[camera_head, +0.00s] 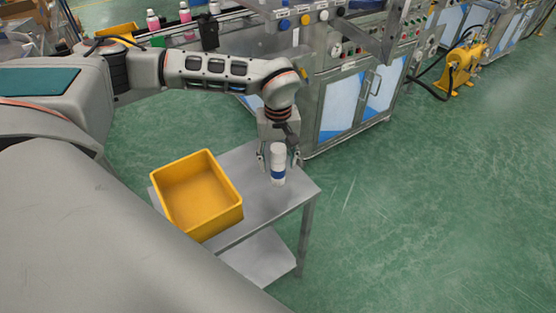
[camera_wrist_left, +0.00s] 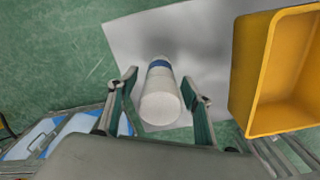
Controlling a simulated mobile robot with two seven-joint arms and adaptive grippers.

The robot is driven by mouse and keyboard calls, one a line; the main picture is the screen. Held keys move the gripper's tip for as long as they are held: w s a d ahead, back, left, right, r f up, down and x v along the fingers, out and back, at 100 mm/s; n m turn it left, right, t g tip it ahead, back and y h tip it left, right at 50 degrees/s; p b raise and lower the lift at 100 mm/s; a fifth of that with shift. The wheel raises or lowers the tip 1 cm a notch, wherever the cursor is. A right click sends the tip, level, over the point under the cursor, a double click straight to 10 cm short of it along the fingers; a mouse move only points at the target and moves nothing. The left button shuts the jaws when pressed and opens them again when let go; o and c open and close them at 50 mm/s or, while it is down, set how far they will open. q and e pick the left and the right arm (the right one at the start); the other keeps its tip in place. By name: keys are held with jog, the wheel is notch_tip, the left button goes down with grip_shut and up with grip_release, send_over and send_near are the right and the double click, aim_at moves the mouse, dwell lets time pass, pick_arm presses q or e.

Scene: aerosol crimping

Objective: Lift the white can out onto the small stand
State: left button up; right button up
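The white can (camera_head: 278,176) with a blue band stands upright on the small metal stand (camera_head: 258,205), near the edge by the machine. My left gripper (camera_head: 279,158) points down over the can, with one finger on each side of it. In the left wrist view the can (camera_wrist_left: 160,105) lies between the two fingers (camera_wrist_left: 160,84), with a visible gap on both sides, so the gripper is open. The can's base on the stand is partly hard to make out. My right gripper is not in view.
A yellow bin (camera_head: 197,192), empty as far as I see, takes up the stand's left part. The crimping machine (camera_head: 345,95) stands just behind the stand. Pink-bodied cans (camera_head: 153,21) stand on the line at the back left. Green floor is open on the right.

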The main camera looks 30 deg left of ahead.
pick_arm(q)
notch_tip(320, 180, up, 12)
dwell(0.6)
jog(key=shift+s, duration=0.1)
dwell(0.4)
